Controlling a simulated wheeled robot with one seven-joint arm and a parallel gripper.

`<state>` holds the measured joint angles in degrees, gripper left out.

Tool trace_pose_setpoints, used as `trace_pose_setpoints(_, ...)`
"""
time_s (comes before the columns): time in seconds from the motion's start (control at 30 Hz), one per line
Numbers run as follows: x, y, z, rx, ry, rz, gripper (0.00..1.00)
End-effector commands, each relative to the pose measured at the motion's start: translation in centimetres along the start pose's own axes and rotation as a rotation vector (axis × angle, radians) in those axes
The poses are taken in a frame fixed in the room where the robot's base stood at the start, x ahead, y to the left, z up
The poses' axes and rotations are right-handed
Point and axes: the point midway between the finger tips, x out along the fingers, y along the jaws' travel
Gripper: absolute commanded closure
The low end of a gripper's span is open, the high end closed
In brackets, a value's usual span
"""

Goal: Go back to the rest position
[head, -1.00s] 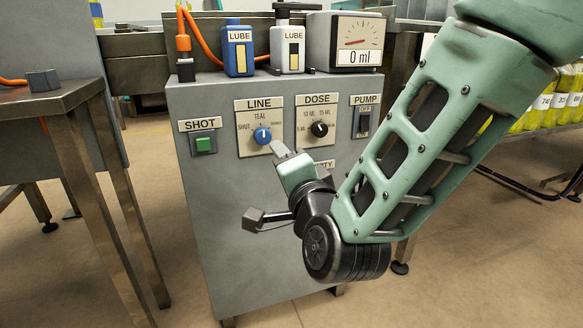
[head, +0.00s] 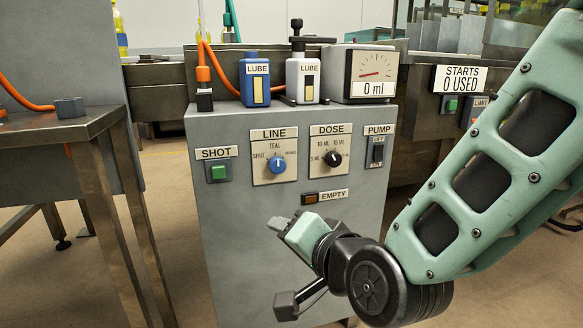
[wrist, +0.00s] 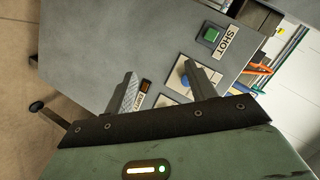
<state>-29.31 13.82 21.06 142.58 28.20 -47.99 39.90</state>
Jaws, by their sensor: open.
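My gripper (head: 278,225) hangs in front of the lower part of the grey control cabinet (head: 230,260), below the dials and apart from them. In the wrist view its two fingers (wrist: 160,90) stand apart with nothing between them. The blue LINE knob (head: 278,165) points up toward TEAL. The black DOSE knob (head: 332,158) sits to its right. The green SHOT button (head: 218,172) is at the left, and it also shows in the wrist view (wrist: 211,35). The PUMP switch (head: 377,152) is at the right. The EMPTY lamp (head: 310,198) looks unlit.
On the cabinet stand a blue LUBE bottle (head: 256,82), a white LUBE bottle (head: 302,78) and a gauge reading 0 ml (head: 374,74). A steel table (head: 60,130) stands close on the left. A sign reads STARTS 0 USED (head: 459,79). Open floor shows between table and cabinet.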

Motion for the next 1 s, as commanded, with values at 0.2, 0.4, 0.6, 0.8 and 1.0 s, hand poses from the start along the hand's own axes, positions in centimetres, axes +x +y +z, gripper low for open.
trace_pose_setpoints(0.2,-4.2,3.2,4.1,-0.337,-0.365,0.170,0.44)
trace_pose_setpoints(0.4,-10.2,7.2,6.1,-0.641,-0.697,0.303,0.44)
trace_pose_setpoints(0.6,-15.8,10.3,6.0,-0.853,-0.952,0.398,0.44)
trace_pose_setpoints(0.8,-20.7,11.1,4.5,-0.985,-1.142,0.466,0.44)
trace_pose_setpoints(1.0,-22.2,7.6,2.3,-0.979,-1.137,0.464,0.44)
